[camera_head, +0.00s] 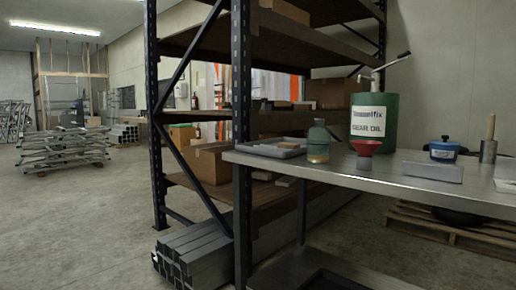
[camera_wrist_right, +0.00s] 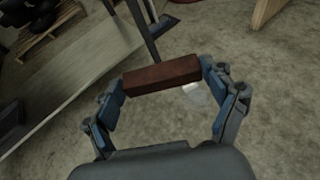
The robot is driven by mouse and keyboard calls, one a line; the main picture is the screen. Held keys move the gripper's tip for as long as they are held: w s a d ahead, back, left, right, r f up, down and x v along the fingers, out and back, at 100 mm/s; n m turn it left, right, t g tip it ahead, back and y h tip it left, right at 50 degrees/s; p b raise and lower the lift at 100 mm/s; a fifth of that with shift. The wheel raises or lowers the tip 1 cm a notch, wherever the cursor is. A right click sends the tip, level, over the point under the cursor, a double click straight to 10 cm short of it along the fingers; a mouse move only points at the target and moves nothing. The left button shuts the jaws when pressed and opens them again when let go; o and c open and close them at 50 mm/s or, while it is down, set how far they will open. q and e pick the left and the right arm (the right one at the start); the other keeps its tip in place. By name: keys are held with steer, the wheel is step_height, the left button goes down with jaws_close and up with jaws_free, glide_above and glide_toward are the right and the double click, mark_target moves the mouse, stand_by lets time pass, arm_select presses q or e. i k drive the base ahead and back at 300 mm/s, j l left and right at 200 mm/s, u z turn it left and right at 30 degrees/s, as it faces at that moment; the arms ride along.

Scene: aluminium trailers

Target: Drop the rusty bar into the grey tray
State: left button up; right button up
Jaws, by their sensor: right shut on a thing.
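The rusty bar (camera_wrist_right: 155,78) is a reddish-brown block in the right wrist view. My right gripper (camera_wrist_right: 163,75) is shut on it, with one blue-padded finger at each end. The bar is held above the concrete floor, near the edge of a metal surface. A shallow grey tray (camera_head: 268,149) lies on the left end of the metal table in the head view; its inside is hard to make out. Neither gripper shows in the head view, and my left gripper is in no view.
A tall shelf rack (camera_head: 242,110) stands at the table's left. Open floor lies further left.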

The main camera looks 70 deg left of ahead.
mark_target(287, 149)
steer(key=j+u, duration=0.1)
steer(key=u, duration=0.8)
steer(key=j+u, duration=0.15)
steer(key=u, duration=0.75)
steer(key=i+j+u, duration=0.25)
steer(key=i+j, duration=0.15)
steer(key=i, duration=0.1)
